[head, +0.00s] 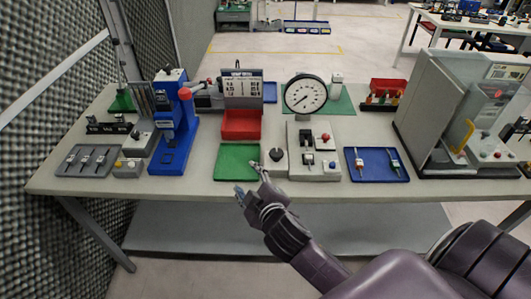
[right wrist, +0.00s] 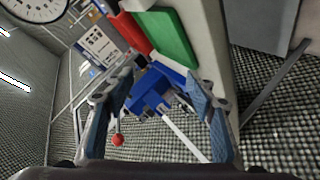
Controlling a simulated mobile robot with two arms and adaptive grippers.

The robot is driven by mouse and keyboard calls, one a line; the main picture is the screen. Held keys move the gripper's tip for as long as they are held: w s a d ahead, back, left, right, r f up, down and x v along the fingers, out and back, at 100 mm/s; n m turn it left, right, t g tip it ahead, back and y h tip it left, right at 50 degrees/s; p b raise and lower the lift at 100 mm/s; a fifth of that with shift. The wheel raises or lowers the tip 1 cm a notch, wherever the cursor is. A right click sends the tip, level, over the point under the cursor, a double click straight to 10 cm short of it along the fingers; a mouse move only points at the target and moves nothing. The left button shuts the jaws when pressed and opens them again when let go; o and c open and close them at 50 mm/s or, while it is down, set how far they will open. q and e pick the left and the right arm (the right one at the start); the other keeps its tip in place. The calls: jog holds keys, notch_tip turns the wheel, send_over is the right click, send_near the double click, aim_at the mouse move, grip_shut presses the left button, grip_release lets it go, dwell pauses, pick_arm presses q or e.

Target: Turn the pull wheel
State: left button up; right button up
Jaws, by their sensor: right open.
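A blue press (head: 172,140) stands at the left of the workbench, with a red ball knob (head: 185,93) near its upper right side. No part is plainly a wheel; I cannot tell which part is the pull wheel. My right gripper (head: 249,180) is open and empty at the bench's front edge, by the green mat and right of the press. In the right wrist view the press (right wrist: 150,90) shows sideways beyond and between the open fingers, apart from them. Its red ball (right wrist: 118,140) shows near the left finger. My left gripper is out of view.
On the workbench (head: 100,187) are a green mat (head: 232,163), a red bin (head: 240,125), a dial gauge (head: 305,95) on a grey stand and a blue tray (head: 375,174). A grey enclosure (head: 430,100) stands right. Foam walls (head: 45,130) close off the left.

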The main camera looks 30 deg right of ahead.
jog(key=w+a+r+n+t+y, duration=0.3)
jog(key=w+a+r+n, duration=0.25)
jog(key=r, duration=0.25)
jog(key=w+a+r+n+t+y, duration=0.4)
jog(key=w+r+n, duration=0.1)
jog(key=r+n, duration=0.25)
jog(key=a+r+n+g+y, duration=0.3)
jog(key=a+n+y, duration=0.4)
jog(key=n, duration=0.2)
jog(key=n+g+h, duration=1.2)
jog(key=n+g, duration=0.5)
jog(key=n, duration=0.1)
send_over(277, 152)
notch_tip(277, 152, down, 14)
jog(key=shift+w+a+f, duration=0.1)
jog(key=shift+a+f, duration=0.05)
jog(key=shift+f, duration=0.15)
notch_tip(277, 152, down, 6)
jog(key=shift+f+p, duration=0.1)
jog(key=shift+p, duration=1.05)
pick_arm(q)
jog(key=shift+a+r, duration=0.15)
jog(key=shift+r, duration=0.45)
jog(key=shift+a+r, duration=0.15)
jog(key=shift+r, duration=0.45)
pick_arm(e)
jog(key=shift+f, duration=0.55)
